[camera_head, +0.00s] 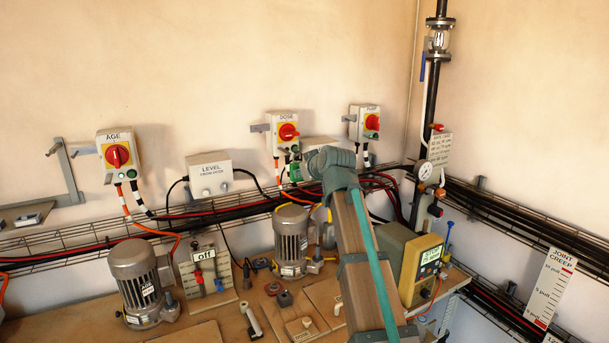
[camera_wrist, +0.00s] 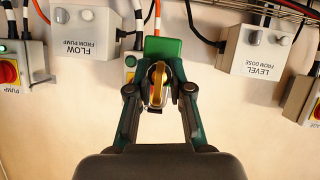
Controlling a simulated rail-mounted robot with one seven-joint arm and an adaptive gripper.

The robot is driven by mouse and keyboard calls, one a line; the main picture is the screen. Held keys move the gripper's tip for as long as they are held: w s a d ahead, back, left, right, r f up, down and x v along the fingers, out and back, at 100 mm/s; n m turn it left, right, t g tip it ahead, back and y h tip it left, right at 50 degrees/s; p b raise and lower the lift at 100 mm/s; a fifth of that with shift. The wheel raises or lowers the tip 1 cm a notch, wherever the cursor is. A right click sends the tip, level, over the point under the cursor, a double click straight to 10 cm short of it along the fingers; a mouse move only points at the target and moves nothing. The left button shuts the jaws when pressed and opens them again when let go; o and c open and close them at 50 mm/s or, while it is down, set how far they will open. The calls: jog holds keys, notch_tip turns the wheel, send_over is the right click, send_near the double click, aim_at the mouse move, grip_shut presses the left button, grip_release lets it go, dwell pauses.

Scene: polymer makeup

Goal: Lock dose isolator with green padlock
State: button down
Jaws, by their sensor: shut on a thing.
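The dose isolator (camera_head: 281,126) is a grey wall box with a yellow plate and red rotary handle. In the wrist view, which is upside down, it (camera_wrist: 130,72) is mostly hidden behind my fingers. My gripper (camera_wrist: 157,88) is shut on the green padlock (camera_wrist: 162,47), whose green body shows beyond the fingertips. The green body also shows in the head view (camera_head: 295,172), just below and in front of the dose isolator. My arm hides most of the gripper there. I cannot tell whether the shackle passes through the isolator handle.
The pump isolator (camera_head: 365,123) is right of the dose isolator and the age isolator (camera_head: 115,155) is far left. The level box (camera_head: 210,173) and a flow box (camera_wrist: 85,30) flank my gripper. Cables hang below. Motors (camera_head: 291,240) and a yellow instrument (camera_head: 412,262) crowd the bench.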

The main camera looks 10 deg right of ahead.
aim_at(296, 167)
jog(key=shift+w+a+b, duration=0.1)
jog(key=shift+w+a, duration=0.1)
jog(key=shift+w, duration=0.5)
jog(key=shift+w+a+b, duration=0.15)
jog(key=shift+w+a, duration=0.05)
jog(key=shift+w, duration=0.5)
jog(key=shift+w+a+b, duration=0.1)
jog(key=shift+w+a, duration=0.1)
jog(key=shift+w, duration=0.5)
jog(key=shift+w+a+b, duration=0.25)
jog(key=shift+w+b, duration=0.05)
jog(key=shift+w, duration=0.65)
jog(key=shift+w+a+b, duration=0.25)
jog(key=shift+w, duration=0.65)
dwell(0.6)
jog(key=c, duration=1)
grip_release()
jog(key=v, duration=1.2)
jog(key=shift+r, duration=0.1)
